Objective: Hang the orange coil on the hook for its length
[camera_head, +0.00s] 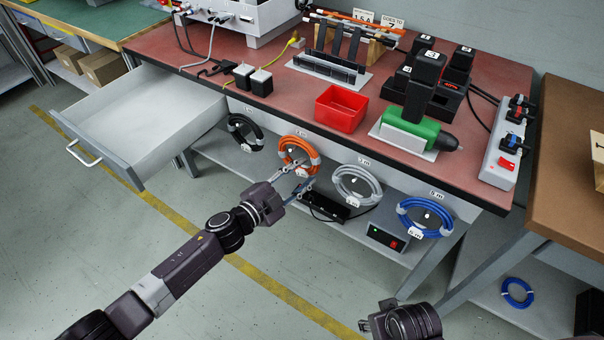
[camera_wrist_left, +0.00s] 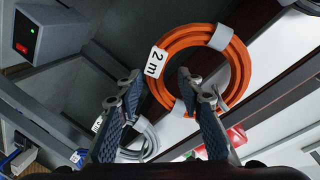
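The orange coil (camera_head: 290,146) is at the front edge of the red-topped workbench, under a small length label I cannot read surely, between a black coil and a grey coil. It seems to hang there; its hook is not clear. In the left wrist view the orange coil (camera_wrist_left: 178,42) has a grey wrap and a tag (camera_wrist_left: 155,62) reading "2 m". My left gripper (camera_head: 305,173) is open at the coil's lower side; its fingers also show in the wrist view (camera_wrist_left: 158,82), apart, near the tag and lower rim. My right gripper (camera_head: 365,324) is mostly cut off at the bottom edge.
A black coil (camera_head: 236,128), grey coil (camera_head: 342,183) and blue coil (camera_head: 405,220) hang along the edge. An open drawer (camera_head: 135,130) juts out at left. A grey box with a red switch (camera_head: 386,238) stands on the lower shelf. Another blue coil (camera_head: 507,292) lies at right.

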